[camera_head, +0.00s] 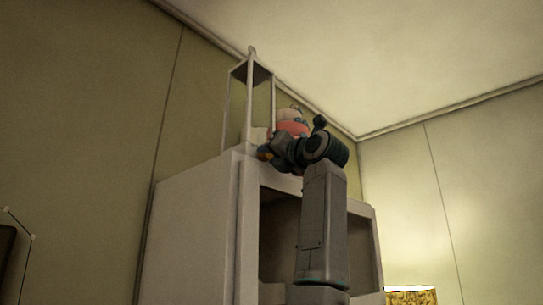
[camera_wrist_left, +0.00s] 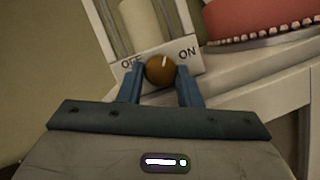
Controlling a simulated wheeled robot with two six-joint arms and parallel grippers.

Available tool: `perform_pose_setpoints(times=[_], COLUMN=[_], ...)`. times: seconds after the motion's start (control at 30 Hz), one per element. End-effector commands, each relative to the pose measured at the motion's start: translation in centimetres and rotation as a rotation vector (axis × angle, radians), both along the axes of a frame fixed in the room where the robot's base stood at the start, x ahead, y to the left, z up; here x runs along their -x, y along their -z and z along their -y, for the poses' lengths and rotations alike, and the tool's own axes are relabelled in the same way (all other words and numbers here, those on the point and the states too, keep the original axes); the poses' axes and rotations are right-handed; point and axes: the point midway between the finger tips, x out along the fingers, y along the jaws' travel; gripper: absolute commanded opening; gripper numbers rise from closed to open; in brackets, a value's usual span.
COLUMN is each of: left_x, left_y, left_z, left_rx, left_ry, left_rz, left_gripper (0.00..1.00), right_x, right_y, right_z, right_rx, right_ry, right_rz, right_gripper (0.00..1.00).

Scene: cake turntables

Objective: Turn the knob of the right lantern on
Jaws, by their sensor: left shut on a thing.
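A tall pale-framed lantern (camera_head: 250,100) stands upright on top of a cabinet; it is the only lantern in view. In the left wrist view its base (camera_wrist_left: 207,62) carries the words OFF at left and ON at right. A round orange-brown knob (camera_wrist_left: 160,72) sits between the words. Its white mark points up and slightly right, between OFF and ON. My left gripper (camera_head: 265,153) is at the lantern's base; in the left wrist view its blue fingers (camera_wrist_left: 160,70) are shut on the knob, one on each side. A pale candle (camera_wrist_left: 140,25) stands inside the lantern. My right gripper is not in view.
The pale cabinet (camera_head: 195,220) has an open front. A pink rounded thing with a beaded rim (camera_head: 291,128) stands on its top, right of the lantern, close to my arm. A lit gold lampshade (camera_head: 411,297) is at the lower right. The wall is behind.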

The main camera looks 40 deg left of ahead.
Motion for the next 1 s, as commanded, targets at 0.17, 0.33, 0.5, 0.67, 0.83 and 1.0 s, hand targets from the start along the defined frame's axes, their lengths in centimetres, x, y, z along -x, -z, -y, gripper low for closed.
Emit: perform_pose_setpoints(times=[0.17,0.33,0.5,0.67,0.83,1.0], left_x=[0.1,0.1,0.0,0.1,0.6,1.6], left_y=[-0.1,-0.1,-0.1,0.2,1.3,2.5], left_z=[0.0,0.0,0.0,0.3,2.5,5.7], left_rx=[-0.002,-0.002,-0.001,0.0,-0.003,-0.003], left_ry=[0.001,0.001,0.0,0.001,0.003,0.003], left_rz=[0.002,0.002,0.002,0.002,0.002,0.002], left_gripper=[0.09,0.53,0.53,0.53,0.53,0.53], right_x=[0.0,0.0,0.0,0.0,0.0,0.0], right_y=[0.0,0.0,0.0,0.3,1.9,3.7], right_z=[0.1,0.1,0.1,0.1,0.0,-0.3], right_rx=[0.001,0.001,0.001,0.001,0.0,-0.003], right_ry=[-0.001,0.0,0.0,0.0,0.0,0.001], right_rz=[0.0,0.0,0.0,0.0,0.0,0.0], right_gripper=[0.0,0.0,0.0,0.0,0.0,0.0])
